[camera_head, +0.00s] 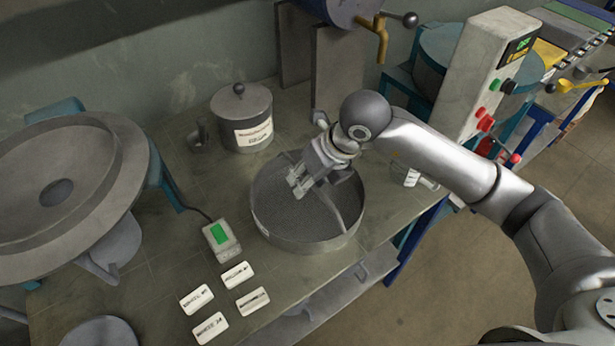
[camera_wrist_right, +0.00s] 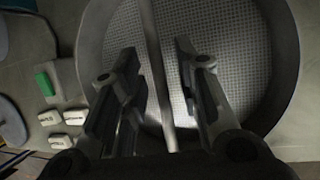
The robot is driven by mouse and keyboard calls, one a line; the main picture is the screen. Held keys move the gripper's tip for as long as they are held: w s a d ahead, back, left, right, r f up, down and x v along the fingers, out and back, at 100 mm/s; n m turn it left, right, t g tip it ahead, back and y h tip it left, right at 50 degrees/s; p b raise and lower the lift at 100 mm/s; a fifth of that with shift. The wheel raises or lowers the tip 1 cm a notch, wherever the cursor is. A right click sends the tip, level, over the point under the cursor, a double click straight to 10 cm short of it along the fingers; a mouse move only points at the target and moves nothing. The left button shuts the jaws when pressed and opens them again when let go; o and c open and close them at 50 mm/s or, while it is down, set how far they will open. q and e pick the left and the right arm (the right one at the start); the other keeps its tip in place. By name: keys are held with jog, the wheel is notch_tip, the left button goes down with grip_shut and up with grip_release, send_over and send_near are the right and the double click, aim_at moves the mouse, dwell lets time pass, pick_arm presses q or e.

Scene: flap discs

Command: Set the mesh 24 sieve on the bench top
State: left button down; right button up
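A round grey sieve (camera_head: 282,237) with a fine mesh floor and a bar (camera_wrist_right: 151,42) across it appears to stand on the bench top (camera_head: 180,245), near the bench's right edge. I cannot read a mesh number on it. My right gripper (camera_head: 297,186) reaches down over the sieve from the right. In the right wrist view the fingers of this gripper (camera_wrist_right: 154,58) are apart, one on each side of the bar, with a gap to it on both sides. My left gripper is not in view.
A lidded pot (camera_head: 243,118) and a small cup (camera_head: 198,138) stand behind the sieve. A large round pan (camera_head: 60,190) fills the left. A control box (camera_head: 488,75) stands right.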

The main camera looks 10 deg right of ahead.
jog(key=v, duration=1.2)
jog(key=shift+b, duration=0.45)
jog(key=shift+r, duration=0.15)
